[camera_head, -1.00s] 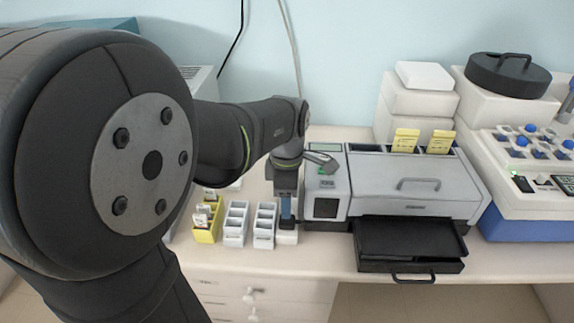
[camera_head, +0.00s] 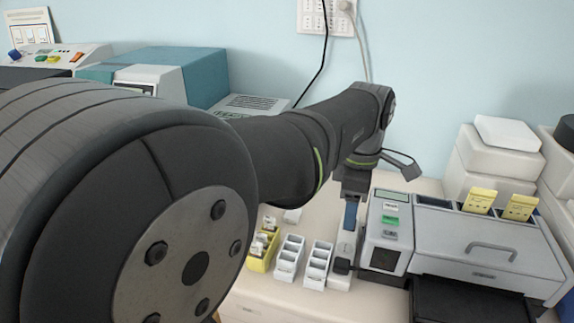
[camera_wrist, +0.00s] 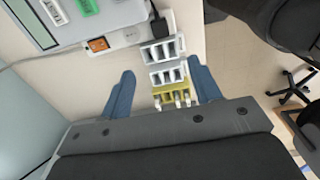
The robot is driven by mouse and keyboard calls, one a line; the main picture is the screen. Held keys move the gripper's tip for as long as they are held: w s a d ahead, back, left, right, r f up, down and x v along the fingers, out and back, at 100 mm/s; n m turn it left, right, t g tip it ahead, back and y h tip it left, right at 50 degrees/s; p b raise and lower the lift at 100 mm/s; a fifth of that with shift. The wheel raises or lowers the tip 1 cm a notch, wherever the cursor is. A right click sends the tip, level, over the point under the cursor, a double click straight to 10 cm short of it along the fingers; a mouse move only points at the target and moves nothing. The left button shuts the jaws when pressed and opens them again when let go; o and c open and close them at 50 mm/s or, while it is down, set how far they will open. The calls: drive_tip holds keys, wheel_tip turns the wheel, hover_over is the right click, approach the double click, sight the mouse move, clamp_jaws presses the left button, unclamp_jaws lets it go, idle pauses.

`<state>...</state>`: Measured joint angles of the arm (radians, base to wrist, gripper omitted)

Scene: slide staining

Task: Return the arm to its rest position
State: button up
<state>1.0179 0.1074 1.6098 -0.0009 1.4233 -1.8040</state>
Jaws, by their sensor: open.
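My gripper (camera_wrist: 163,95) shows in the wrist view with its two blue fingers spread apart and nothing between them in its grasp. In the head view my gripper (camera_head: 350,215) hangs pointing down at the end of my arm, above the bench beside the stainer's left side. Only one blue finger shows there. Below the fingers in the wrist view are a yellow slide rack (camera_wrist: 171,92) with slides and two white racks (camera_wrist: 167,74). Their distance from the fingertips is hard to judge.
The yellow rack (camera_head: 263,249) and white racks (camera_head: 289,259) stand left of the grey stainer (camera_head: 480,240), whose black tray (camera_head: 462,300) is pulled out in front. White boxes (camera_head: 500,160) stand behind it. A teal-topped machine (camera_head: 165,75) is at the back left.

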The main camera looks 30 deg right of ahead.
sight(342, 262)
wheel_tip(342, 262, down, 17)
drive_tip(key=shift+r, duration=0.15)
idle(0.6)
drive_tip(key=shift+r, duration=0.1)
drive_tip(key=shift+f, duration=0.2)
drive_tip(key=shift+r, duration=3.15)
